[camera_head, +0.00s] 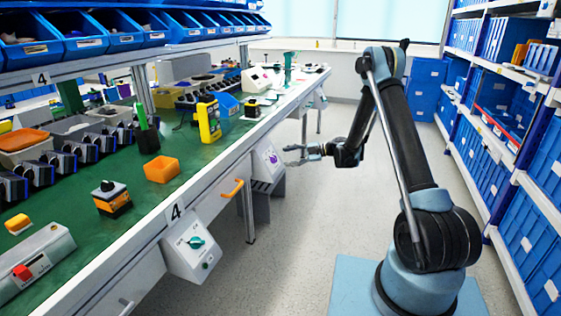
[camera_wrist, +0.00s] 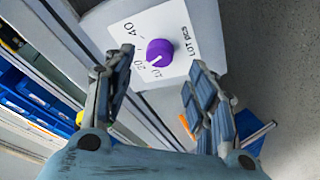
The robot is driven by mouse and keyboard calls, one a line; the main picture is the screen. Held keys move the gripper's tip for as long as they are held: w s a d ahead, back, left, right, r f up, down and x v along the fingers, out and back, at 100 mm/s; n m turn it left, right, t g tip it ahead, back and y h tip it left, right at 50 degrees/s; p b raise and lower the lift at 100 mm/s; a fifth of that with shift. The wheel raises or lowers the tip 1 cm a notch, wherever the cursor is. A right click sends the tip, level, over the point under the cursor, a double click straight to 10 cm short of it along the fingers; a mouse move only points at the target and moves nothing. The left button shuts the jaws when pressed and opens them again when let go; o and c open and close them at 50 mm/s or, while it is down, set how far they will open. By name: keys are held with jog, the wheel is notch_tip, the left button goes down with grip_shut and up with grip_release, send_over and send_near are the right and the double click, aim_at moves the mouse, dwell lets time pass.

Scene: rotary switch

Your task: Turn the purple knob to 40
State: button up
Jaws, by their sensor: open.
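The purple knob (camera_wrist: 159,51) sits on a white panel (camera_wrist: 182,22) on the front of the workbench. In the wrist view the panel reads "LOT pcs" with marks including 20 and 40. The knob's white pointer line faces the lower left, near the lower marks and away from 40. In the head view the knob (camera_head: 273,158) shows small on its box under the bench edge. My gripper (camera_wrist: 160,85) is open and empty, its fingers apart, with the knob ahead between them and not touched. In the head view my gripper (camera_head: 300,155) is just right of the panel.
A second box with a green knob (camera_head: 196,242) hangs nearer on the bench front. An orange handle (camera_head: 232,188) sticks out between the boxes. Blue shelving (camera_head: 520,110) stands on the right. The aisle floor between is clear.

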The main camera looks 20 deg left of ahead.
aim_at(276, 159)
jog(key=shift+x, duration=2.65)
jog(key=shift+d, duration=0.15)
jog(key=c, duration=1.1)
